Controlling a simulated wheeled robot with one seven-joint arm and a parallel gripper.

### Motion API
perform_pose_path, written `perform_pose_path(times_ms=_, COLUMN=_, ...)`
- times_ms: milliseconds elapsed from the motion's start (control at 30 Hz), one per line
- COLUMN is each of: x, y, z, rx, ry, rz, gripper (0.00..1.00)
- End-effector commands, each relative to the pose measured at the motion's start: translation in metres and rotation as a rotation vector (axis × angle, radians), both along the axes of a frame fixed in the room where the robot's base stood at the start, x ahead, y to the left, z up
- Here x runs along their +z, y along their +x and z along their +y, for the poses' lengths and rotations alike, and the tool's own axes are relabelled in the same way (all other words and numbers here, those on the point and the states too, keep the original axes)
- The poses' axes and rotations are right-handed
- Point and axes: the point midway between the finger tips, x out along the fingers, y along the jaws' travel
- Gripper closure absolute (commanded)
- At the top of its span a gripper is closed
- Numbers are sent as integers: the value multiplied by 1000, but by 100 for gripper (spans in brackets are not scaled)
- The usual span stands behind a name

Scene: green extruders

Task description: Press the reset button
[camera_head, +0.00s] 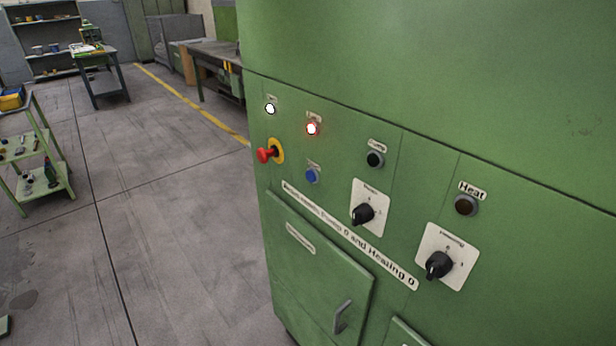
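A green machine cabinet (340,60) fills the right half of the head view, with a control panel on its face. A blue button (312,175) sits at the panel's left, with a small label above it that is too small to read; it may be the reset button. Above it is a lamp glowing red-white (312,129). A white lit lamp (270,108) is further up left. A red mushroom knob on a yellow disc (267,153) sticks out left of the blue button. My gripper is not in view, and nothing covers the blue button.
Right of the blue button are a dark round lamp (375,159), two black rotary knobs (362,214) (439,265) and a dark "Heat" lamp (465,205). A cabinet door handle (342,316) protrudes below. Open grey floor (180,230) lies left; a green shelf cart (40,185) stands far left.

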Motion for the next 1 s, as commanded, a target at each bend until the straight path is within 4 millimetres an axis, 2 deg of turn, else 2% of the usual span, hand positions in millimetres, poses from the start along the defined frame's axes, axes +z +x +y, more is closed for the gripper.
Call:
perform_pose_path(times_ms=33, x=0, y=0, z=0, rx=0, ry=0, rz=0, gripper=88)
perform_pose_path(times_ms=100, x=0, y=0, z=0, rx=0, ry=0, rz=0, gripper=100)
perform_pose_path(times_ms=1000, x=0, y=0, z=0, rx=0, ry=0, rz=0, gripper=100)
